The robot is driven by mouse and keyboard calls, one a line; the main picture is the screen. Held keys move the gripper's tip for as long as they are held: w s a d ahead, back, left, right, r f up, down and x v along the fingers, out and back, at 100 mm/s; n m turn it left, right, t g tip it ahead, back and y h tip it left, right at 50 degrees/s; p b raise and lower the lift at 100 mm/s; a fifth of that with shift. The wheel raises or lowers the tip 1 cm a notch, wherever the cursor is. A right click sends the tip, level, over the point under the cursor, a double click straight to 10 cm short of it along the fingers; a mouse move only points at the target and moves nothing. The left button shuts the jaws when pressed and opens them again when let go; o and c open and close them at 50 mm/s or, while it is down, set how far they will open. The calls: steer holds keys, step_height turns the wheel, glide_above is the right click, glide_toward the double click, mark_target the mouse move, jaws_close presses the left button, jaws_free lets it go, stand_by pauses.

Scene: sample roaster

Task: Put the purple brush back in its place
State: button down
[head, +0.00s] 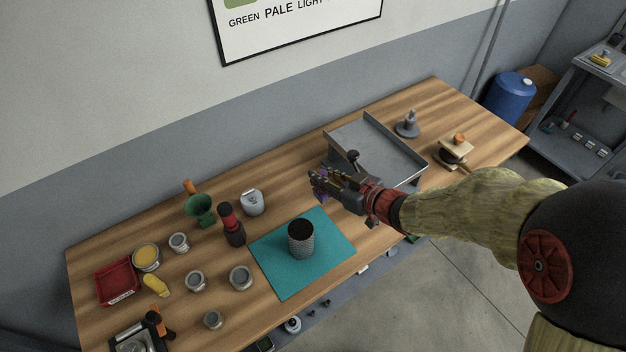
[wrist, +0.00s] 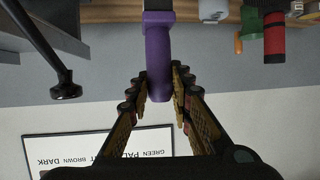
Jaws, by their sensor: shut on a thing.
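The purple brush (wrist: 158,50) is between the fingers of my gripper (wrist: 156,80), which is shut on its purple handle. The far end of the brush runs out of the top of the wrist view. In the head view my gripper (head: 320,184) is above the table, near the left side of the grey tray, and only bits of purple show among the fingers. A dark textured cup (head: 301,243) stands upright on the teal mat (head: 268,262), below and to the left of my gripper. I cannot tell which spot is the brush's place.
The grey metal tray (head: 385,150) lies right of my gripper, with a dark knobbed handle (head: 349,157) near its left side. A red and black grinder (head: 232,225), a green funnel (head: 200,208) and several small tins stand at left. A red tray (head: 117,281) is at far left.

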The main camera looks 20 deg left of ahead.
steer(key=shift+w+a+f+b, duration=0.9)
steer(key=shift+w+f, duration=0.4)
steer(key=shift+f, duration=0.55)
steer(key=shift+w+a+f+b, duration=0.9)
steer(key=shift+w+f, duration=0.45)
steer(key=shift+f, duration=0.45)
steer(key=shift+w+a+f+b, duration=0.9)
steer(key=shift+w+f, duration=0.4)
steer(key=shift+f, duration=0.55)
steer(key=shift+f, duration=0.15)
steer(key=c, duration=1.7)
jaws_free()
steer(key=shift+o, duration=0.4)
steer(key=p+v, duration=0.3)
steer(key=v, duration=0.9)
steer(key=shift+r+p, duration=0.25)
steer(key=shift+p, duration=0.05)
